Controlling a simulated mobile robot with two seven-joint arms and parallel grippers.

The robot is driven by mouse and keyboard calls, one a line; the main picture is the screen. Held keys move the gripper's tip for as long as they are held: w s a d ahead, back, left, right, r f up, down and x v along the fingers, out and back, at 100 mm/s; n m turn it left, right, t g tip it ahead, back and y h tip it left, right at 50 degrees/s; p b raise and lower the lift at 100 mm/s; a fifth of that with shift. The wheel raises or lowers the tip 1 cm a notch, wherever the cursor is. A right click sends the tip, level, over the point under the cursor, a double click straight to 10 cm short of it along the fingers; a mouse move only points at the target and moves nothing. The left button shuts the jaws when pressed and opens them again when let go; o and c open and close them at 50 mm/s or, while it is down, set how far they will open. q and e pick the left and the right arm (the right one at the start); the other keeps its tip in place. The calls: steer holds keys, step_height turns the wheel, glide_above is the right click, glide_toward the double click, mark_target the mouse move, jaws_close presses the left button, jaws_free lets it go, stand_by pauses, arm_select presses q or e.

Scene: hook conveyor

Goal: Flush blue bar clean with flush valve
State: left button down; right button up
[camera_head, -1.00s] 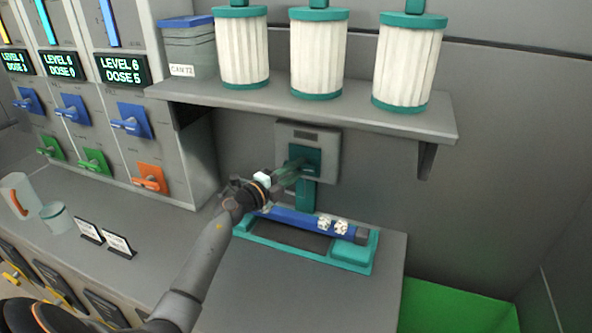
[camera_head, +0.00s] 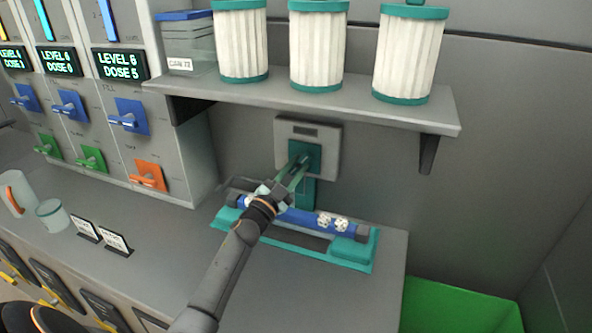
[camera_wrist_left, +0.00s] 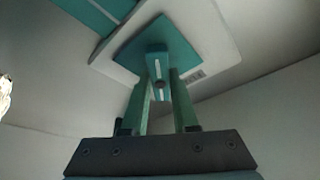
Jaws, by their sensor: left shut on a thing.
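The blue bar (camera_head: 303,217) lies in a teal tray (camera_head: 350,251) on the counter, with white speckled lumps (camera_head: 332,222) on its right part. The flush valve (camera_head: 305,155) is a teal plate with a lever on a grey wall box above the tray; it also shows in the left wrist view (camera_wrist_left: 158,62). My left gripper (camera_head: 296,172) is in front of the valve, its fingers shut on the teal lever. In the left wrist view, the fingers (camera_wrist_left: 162,95) stand on either side of the lever. My right gripper is not in view.
A shelf (camera_head: 330,103) with several white filter cartridges (camera_head: 317,45) and a blue-lidded can (camera_head: 184,45) overhangs the valve. Left are dispensers with levers (camera_head: 128,116), a cup (camera_head: 52,215) and small signs (camera_head: 115,243). A green area (camera_head: 455,307) lies at lower right.

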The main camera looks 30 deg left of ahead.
arm_select(q)
steer(key=shift+d+f+n+t+y+b, duration=0.15)
steer(key=shift+n+y, duration=0.55)
steer(key=shift+n, duration=0.85)
steer(key=shift+n+t+y+b, duration=0.2)
steer(key=shift+n+y, duration=0.5)
steer(key=shift+n, duration=0.85)
steer(key=c, duration=0.7)
jaws_free()
steer(key=v, duration=1.2)
steer(key=shift+s+d+b, duration=0.1)
steer(key=shift+s+b, duration=0.2)
